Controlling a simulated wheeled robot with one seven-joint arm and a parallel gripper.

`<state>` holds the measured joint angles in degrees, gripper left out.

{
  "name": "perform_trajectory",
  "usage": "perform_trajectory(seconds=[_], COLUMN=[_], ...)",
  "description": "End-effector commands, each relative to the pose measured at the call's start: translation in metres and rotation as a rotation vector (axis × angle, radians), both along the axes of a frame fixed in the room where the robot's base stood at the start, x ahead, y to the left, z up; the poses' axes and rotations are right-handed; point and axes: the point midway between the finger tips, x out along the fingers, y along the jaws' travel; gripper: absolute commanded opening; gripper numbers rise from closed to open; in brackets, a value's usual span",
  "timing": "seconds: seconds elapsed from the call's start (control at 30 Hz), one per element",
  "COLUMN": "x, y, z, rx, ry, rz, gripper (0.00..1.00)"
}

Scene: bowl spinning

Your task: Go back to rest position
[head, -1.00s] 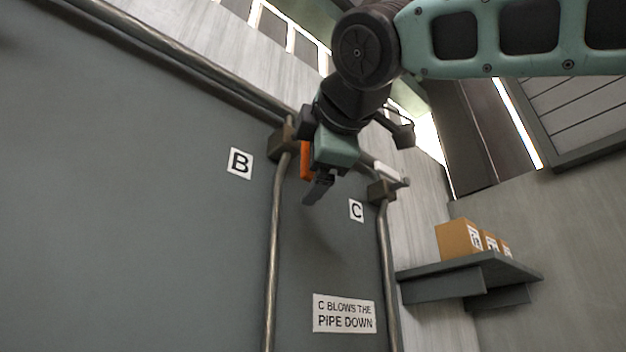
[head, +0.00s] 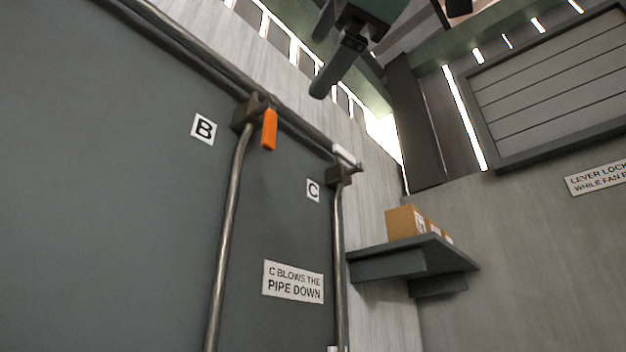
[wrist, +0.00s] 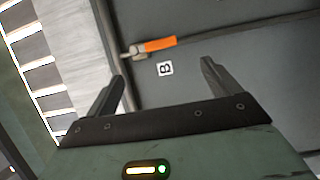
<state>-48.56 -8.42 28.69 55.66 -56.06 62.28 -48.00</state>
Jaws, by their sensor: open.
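My gripper (wrist: 165,90) shows in the wrist view with its two fingers spread apart and nothing between them. In the head view my gripper (head: 325,58) is at the top, partly cut off by the frame edge. It is apart from the wall and the pipes. An orange handle (head: 269,130) hangs down at the pipe joint between labels B and C. The orange handle also shows in the wrist view (wrist: 160,44), beyond the fingers and not touched by them.
Label B (head: 203,129), label C (head: 313,190) and a sign (head: 293,282) are on the grey panel. Metal pipes (head: 228,230) run down it. A shelf (head: 400,262) with cardboard boxes (head: 405,222) juts out at the right. A slatted shutter (head: 550,90) is at upper right.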

Motion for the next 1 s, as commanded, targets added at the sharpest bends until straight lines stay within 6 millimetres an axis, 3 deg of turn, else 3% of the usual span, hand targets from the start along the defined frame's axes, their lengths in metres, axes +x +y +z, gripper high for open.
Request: perform_trajectory(seconds=[0.7, 0.77, 0.87, 1.0], x=[-0.002, 0.002, 0.014, 0.04], y=[-0.001, 0.006, 0.025, 0.054], z=[-0.001, -0.012, -0.05, -0.139], rx=[0.0, -0.012, -0.039, -0.081], ry=[0.001, 0.019, 0.087, 0.257], rz=[0.0, 0.002, 0.013, 0.014], gripper=[0.89, 0.89, 0.89, 0.89])
